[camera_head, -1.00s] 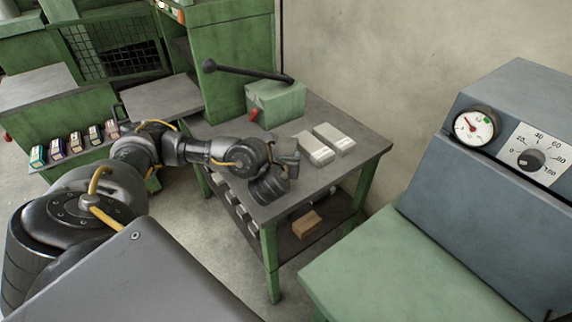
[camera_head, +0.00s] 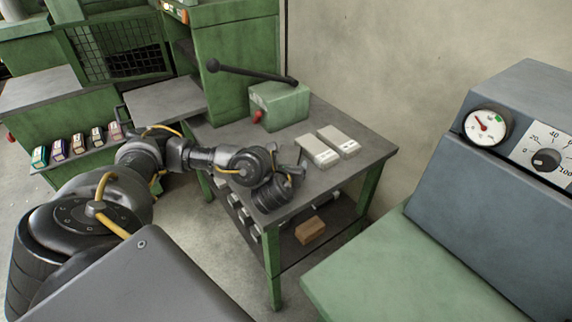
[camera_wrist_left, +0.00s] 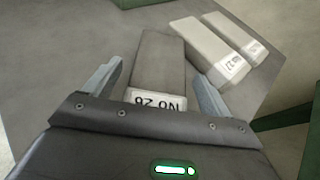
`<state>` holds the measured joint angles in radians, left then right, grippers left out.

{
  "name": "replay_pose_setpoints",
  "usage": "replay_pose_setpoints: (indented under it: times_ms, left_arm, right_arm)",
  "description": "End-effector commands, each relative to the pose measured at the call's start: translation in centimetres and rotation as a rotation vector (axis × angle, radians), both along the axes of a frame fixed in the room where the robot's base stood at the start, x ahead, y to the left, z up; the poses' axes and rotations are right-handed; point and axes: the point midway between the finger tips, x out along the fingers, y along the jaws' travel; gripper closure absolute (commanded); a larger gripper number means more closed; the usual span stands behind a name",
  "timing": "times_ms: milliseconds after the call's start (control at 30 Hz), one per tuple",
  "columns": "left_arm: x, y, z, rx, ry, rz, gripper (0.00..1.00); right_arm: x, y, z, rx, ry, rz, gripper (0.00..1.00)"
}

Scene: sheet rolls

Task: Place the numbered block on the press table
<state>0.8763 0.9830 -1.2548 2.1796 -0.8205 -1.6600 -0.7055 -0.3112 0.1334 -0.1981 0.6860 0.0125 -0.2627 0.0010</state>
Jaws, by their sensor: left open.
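A numbered block (camera_wrist_left: 160,70) with an upside-down white label reading "No 26" lies on the grey-topped table (camera_head: 345,178); in the head view my arm hides it. My left gripper (camera_wrist_left: 157,82) is open above it, with one finger on each side of the block; I cannot tell whether they touch it. The gripper also shows in the head view (camera_head: 286,168). Two pale blocks, a nearer one (camera_head: 317,150) and a farther one (camera_head: 340,140), lie to the right; they also show in the wrist view (camera_wrist_left: 208,48) (camera_wrist_left: 235,35). My right gripper is out of view.
A green lever device (camera_head: 280,104) stands at the table's back. A lower shelf holds a brown block (camera_head: 310,230). A grey console (camera_head: 480,190) with gauge and dial stands right, above a clear green surface (camera_head: 375,275). Several coloured boxes (camera_head: 78,143) line a green cabinet at left.

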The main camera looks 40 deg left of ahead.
Motion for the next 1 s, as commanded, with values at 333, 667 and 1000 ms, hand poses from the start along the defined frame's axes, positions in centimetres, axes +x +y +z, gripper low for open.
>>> replay_pose_setpoints:
  times_ms: [333, 667, 1000]
  left_arm:
    - [-4.2, -2.4, 2.4, -0.005, 0.003, -0.003, 0.17]
    - [-8.8, -5.0, 4.5, -0.003, 0.004, -0.003, 0.17]
    - [-9.7, -5.3, 4.8, 0.0, 0.0, 0.001, 0.17]
  right_arm:
    - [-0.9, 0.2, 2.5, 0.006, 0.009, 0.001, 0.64]
    - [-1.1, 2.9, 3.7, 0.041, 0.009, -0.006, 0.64]
    - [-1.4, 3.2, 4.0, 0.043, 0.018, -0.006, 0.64]
